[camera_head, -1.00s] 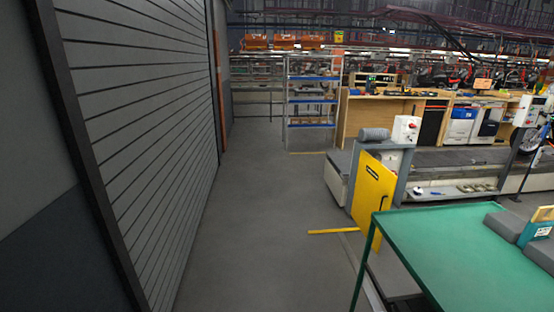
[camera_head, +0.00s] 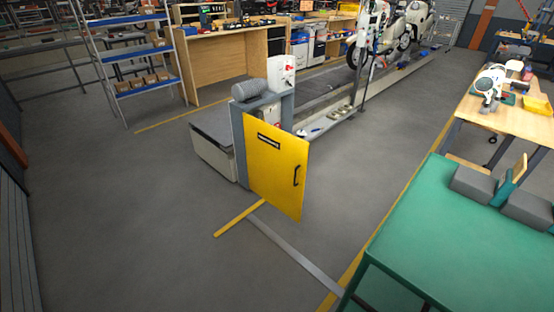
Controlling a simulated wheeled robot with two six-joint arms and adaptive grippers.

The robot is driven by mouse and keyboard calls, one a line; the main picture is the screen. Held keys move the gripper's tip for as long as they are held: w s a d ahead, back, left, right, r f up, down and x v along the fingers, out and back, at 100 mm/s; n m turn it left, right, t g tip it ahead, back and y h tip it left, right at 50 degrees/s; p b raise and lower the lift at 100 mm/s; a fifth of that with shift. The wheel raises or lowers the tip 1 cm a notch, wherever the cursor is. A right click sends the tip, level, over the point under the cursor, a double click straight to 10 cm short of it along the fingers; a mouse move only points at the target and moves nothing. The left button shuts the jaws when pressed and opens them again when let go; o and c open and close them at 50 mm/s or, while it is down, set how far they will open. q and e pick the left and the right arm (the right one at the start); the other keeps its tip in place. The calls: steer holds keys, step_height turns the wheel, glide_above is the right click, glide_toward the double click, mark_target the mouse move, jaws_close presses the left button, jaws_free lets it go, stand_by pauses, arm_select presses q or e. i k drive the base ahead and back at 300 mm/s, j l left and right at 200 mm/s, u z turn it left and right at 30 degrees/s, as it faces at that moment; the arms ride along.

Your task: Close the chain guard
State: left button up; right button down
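The chain guard (camera_head: 275,168) is a yellow panel with a dark label near its top and a black handle (camera_head: 297,176) on its right side. It stands swung out from the grey post (camera_head: 238,140) at the near end of the slat conveyor (camera_head: 322,88), so it looks open. A grey motor (camera_head: 249,91) and a white control box with a red button (camera_head: 281,72) sit above and behind it. The space behind the panel is mostly hidden. Neither of my grippers is in view.
A green table (camera_head: 445,225) with grey blocks fills the lower right. A wooden workbench (camera_head: 490,105) stands behind it. A shelf rack (camera_head: 128,65) stands at the back left. Grey floor (camera_head: 130,220) in front and left is clear, with a yellow floor strip (camera_head: 240,218) below the guard.

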mark_target(277, 158)
steer(key=i+j+z, duration=0.15)
steer(key=i+j, duration=0.35)
steer(key=i, duration=0.2)
steer(key=i+j+z, duration=0.15)
steer(key=i+j, duration=0.5)
steer(key=i, duration=0.05)
